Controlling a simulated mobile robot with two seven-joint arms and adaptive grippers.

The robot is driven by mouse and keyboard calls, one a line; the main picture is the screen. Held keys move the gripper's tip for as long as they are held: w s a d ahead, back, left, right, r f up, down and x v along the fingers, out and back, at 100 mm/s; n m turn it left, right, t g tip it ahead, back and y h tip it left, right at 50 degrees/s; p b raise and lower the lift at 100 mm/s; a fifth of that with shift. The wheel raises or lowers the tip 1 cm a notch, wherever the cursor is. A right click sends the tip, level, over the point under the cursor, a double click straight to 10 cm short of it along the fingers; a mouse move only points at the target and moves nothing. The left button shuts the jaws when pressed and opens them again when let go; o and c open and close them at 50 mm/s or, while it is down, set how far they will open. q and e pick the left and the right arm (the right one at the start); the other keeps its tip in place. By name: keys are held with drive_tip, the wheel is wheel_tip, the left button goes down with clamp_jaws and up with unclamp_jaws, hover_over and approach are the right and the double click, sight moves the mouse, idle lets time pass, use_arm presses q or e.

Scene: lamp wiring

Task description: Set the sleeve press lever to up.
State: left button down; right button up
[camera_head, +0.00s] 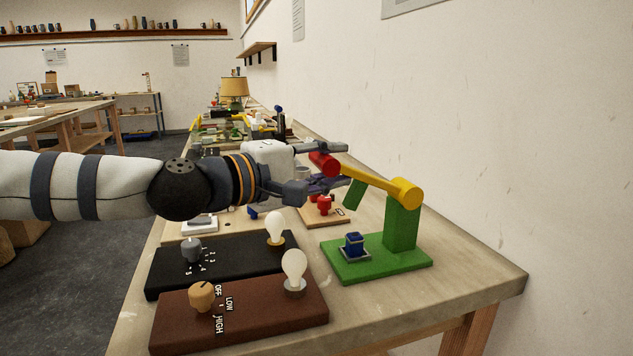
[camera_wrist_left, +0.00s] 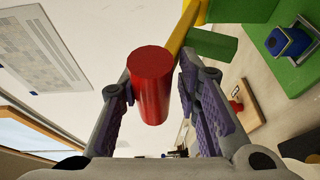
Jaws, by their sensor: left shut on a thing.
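The sleeve press stands on a green base (camera_head: 375,266) near the right end of the bench. Its yellow lever (camera_head: 375,181) runs from the pivot atop a green post (camera_head: 401,225) leftward and slightly upward. A red handle (camera_head: 321,162) is at the lever's free end, and a green block hangs under the lever. A blue piece (camera_head: 355,242) sits in a holder on the base, apart from the block. My left gripper (camera_head: 330,167) is shut on the red handle, which shows between its fingers in the left wrist view (camera_wrist_left: 152,85). My right gripper is not in view.
A black board (camera_head: 222,268) and a brown board (camera_head: 250,318) with knobs and bulbs lie left of the press. A wooden board with a red part (camera_head: 324,206) lies behind. The wall is close on the right. Space above the press is free.

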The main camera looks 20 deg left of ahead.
use_arm(q)
drive_tip(key=shift+w+d+r, duration=0.15)
drive_tip(key=shift+d+r, duration=0.05)
drive_tip(key=shift+r, duration=0.65)
drive_tip(key=shift+f, duration=0.1)
drive_tip(key=c, duration=1.4)
unclamp_jaws()
drive_tip(key=shift+o, duration=0.2)
drive_tip(key=shift+w+d+f, duration=0.15)
drive_tip(key=shift+w+f, duration=0.05)
drive_tip(key=f+v, duration=0.1)
drive_tip(key=v, duration=1.1)
drive_tip(key=shift+r, duration=0.4)
drive_tip(key=shift+s, duration=0.15)
